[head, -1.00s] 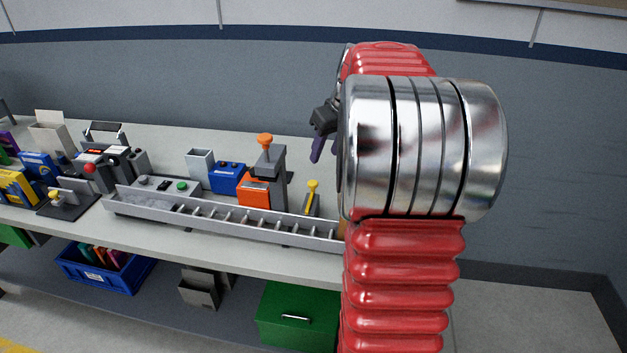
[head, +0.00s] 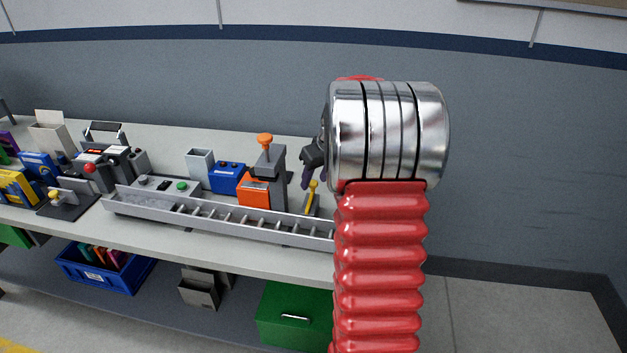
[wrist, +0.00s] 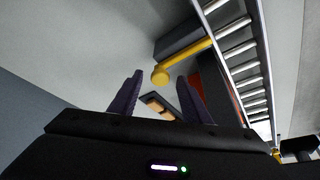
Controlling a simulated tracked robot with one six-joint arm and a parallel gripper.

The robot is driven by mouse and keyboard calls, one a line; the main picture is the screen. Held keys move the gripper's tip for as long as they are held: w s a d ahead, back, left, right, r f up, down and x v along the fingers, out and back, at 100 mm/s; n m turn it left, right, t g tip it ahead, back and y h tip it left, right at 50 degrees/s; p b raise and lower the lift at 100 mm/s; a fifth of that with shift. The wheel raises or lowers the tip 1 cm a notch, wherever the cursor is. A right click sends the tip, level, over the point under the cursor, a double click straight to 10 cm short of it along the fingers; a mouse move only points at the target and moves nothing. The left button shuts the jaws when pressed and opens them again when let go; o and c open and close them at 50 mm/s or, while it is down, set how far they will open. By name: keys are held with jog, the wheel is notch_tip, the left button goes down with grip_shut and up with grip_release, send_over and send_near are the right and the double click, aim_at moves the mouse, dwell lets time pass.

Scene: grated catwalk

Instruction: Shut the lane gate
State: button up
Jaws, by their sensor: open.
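A roller lane (head: 215,217) in a long grey channel runs along the front of the bench. A yellow handle with a round knob (head: 312,190) stands beside its right part on a dark grey block; I take it for the lane gate's handle. In the wrist view the yellow bar (wrist: 190,58) reaches from the lane side to its knob (wrist: 160,75). My gripper (head: 305,184) is open and empty, with dark purple fingers. In the wrist view the knob appears between or just beyond the fingertips (wrist: 159,79); I see no clear contact. The gate's lower parts are partly hidden.
An orange-knobbed grey press (head: 270,165) stands left of the yellow handle. A blue box (head: 227,177) and a grey bin (head: 199,165) are farther left. My arm hides the bench's right end. A green box (head: 294,314) sits below.

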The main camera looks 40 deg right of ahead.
jog(key=shift+w+f, duration=0.1)
jog(key=shift+f, duration=0.2)
jog(key=shift+c, duration=0.3)
jog(key=c, duration=1)
